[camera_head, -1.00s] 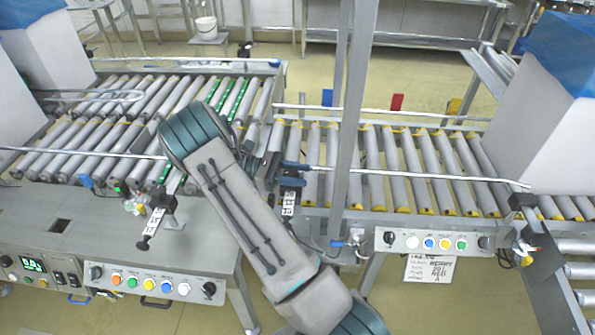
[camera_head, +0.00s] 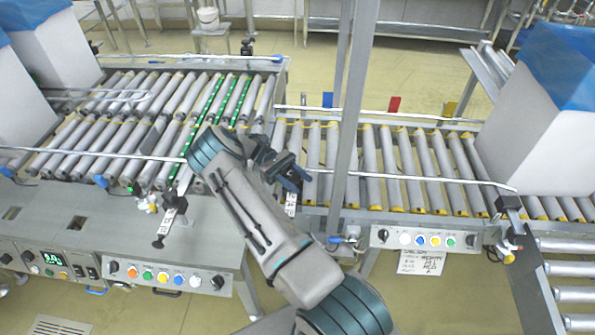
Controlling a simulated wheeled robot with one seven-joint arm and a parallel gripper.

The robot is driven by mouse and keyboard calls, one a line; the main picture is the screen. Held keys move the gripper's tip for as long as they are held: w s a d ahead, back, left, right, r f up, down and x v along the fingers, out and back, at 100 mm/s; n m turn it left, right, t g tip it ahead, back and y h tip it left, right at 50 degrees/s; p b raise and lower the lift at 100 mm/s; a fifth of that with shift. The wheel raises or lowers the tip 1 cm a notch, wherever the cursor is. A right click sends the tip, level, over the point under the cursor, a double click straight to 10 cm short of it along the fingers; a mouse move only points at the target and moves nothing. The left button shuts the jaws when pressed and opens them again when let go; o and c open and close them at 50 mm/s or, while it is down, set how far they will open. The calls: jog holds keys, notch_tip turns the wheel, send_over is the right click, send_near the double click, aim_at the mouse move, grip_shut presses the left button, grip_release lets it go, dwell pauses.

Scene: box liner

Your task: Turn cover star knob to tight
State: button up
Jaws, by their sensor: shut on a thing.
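My arm reaches up from the bottom of the picture, and my dark gripper (camera_head: 287,172) shows just right of its upper link. It is at the left end of the right conveyor's front guide rail (camera_head: 410,178), by a clamp with a white labelled scale (camera_head: 291,205). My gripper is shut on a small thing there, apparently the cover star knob. The fingers and the arm hide the knob, so its shape and angle cannot be made out. A similar scale with a dark knob (camera_head: 160,241) stands on the left machine.
A roller conveyor (camera_head: 165,95) lies left and another (camera_head: 420,150) right, with a grey upright post (camera_head: 352,120) close right of my gripper. White boxes with blue liners stand at left (camera_head: 55,45) and right (camera_head: 540,130). Button panels (camera_head: 165,277) line the front.

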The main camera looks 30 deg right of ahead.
jog(key=shift+m+y+p, duration=0.3)
jog(key=shift+y+p, duration=0.2)
jog(key=shift+p, duration=0.3)
jog(key=o, duration=1)
jog(key=shift+c, duration=0.2)
jog(key=h+b, duration=0.1)
jog(key=b, duration=0.3)
jog(key=shift+f+n, duration=0.3)
jog(key=shift+n, duration=0.1)
jog(key=n+t+h+b, duration=0.1)
jog(key=h+b, duration=0.1)
jog(key=b, duration=0.2)
jog(key=shift+d, duration=0.1)
